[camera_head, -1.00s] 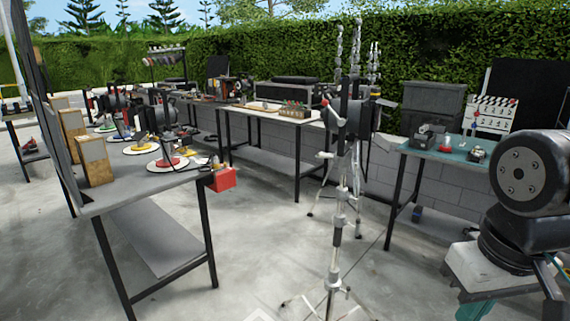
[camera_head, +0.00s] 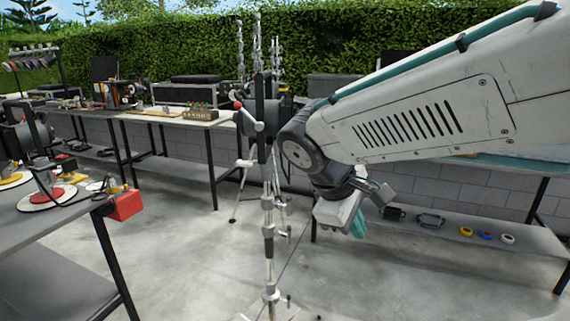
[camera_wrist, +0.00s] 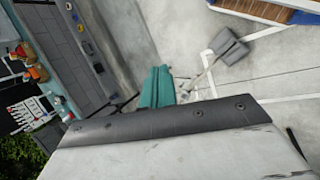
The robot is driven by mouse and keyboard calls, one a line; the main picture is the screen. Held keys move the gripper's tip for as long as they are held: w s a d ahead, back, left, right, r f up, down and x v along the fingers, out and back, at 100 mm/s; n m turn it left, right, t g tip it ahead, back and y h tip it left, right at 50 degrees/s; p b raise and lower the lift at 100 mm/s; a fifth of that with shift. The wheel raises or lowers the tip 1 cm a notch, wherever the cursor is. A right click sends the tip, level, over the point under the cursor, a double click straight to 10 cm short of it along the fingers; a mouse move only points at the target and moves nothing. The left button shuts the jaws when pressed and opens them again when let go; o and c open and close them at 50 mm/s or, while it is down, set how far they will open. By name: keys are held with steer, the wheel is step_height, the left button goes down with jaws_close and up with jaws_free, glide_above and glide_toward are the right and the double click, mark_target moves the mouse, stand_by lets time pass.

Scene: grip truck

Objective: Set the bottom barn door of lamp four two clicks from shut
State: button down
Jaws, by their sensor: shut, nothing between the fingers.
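A black lamp (camera_head: 262,118) with dark upright flaps and a red-tipped handle stands on a tall metal stand (camera_head: 268,245) at the centre of the head view. I cannot read a number on it, and its bottom door is not clear. Another dark lamp (camera_head: 30,138) is on the table at the left edge. My gripper (camera_head: 357,226) hangs low to the right of the stand, apart from it and below the lamp. Its teal fingers are shut and empty in the wrist view (camera_wrist: 157,87), above the floor. The lamp is not recognisable there.
A long table (camera_head: 180,121) stands behind the lamp. A low shelf (camera_head: 475,247) with tape rolls is at right. Stand legs spread over the floor.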

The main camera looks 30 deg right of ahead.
steer(key=w+d+r+n+t+h, duration=0.1)
steer(key=w+d+n+h, duration=0.3)
steer(key=w, duration=0.4)
steer(key=w+d+r+n+t+h, duration=0.1)
steer(key=w+d+n+h, duration=0.1)
steer(key=w+n+h, duration=0.5)
steer(key=w+a+f+n+t+y, duration=0.15)
steer(key=w+n+t, duration=0.6)
steer(key=w, duration=0.85)
steer(key=x, duration=0.7)
steer(key=shift+d+f, duration=0.25)
steer(key=shift+d, duration=0.15)
